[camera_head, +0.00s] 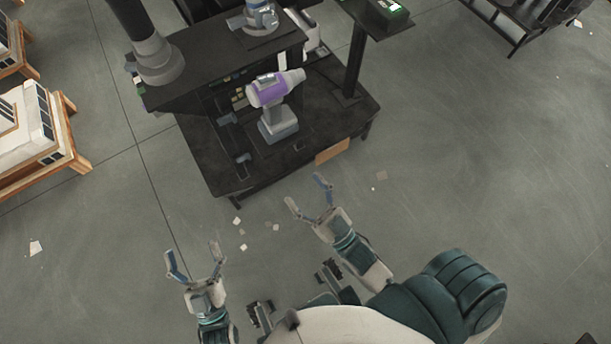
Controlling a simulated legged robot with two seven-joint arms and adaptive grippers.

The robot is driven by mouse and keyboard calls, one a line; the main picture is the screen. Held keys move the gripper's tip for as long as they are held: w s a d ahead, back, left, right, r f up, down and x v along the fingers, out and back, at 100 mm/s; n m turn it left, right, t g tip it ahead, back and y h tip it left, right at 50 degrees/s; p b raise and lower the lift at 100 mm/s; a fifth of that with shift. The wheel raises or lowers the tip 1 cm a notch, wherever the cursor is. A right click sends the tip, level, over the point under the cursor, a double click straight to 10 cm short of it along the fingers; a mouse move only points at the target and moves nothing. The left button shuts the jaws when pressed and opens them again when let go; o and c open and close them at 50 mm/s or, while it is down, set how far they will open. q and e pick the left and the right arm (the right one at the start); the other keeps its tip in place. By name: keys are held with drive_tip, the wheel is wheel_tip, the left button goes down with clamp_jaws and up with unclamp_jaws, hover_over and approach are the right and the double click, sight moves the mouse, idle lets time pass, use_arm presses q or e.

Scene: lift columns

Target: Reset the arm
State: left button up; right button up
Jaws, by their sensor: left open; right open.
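My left gripper (191,262) is open and empty, over the floor at the lower left of the head view. My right gripper (308,197) is open and empty, further right and higher in the picture, just short of the black cart's front edge. Both grippers point toward the top of the picture, apart from each other and touching nothing that I can see. My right arm shows from the teal and white shoulder to the gripper; only the front part of my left arm shows.
Wooden pallets with white boxes (25,120) stand at left. A dark rack (520,20) is at top right.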

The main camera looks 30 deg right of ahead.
use_arm(q)
drive_tip(key=shift+w, duration=0.1)
use_arm(e)
drive_tip(key=shift+s+r, duration=0.1)
idle(0.3)
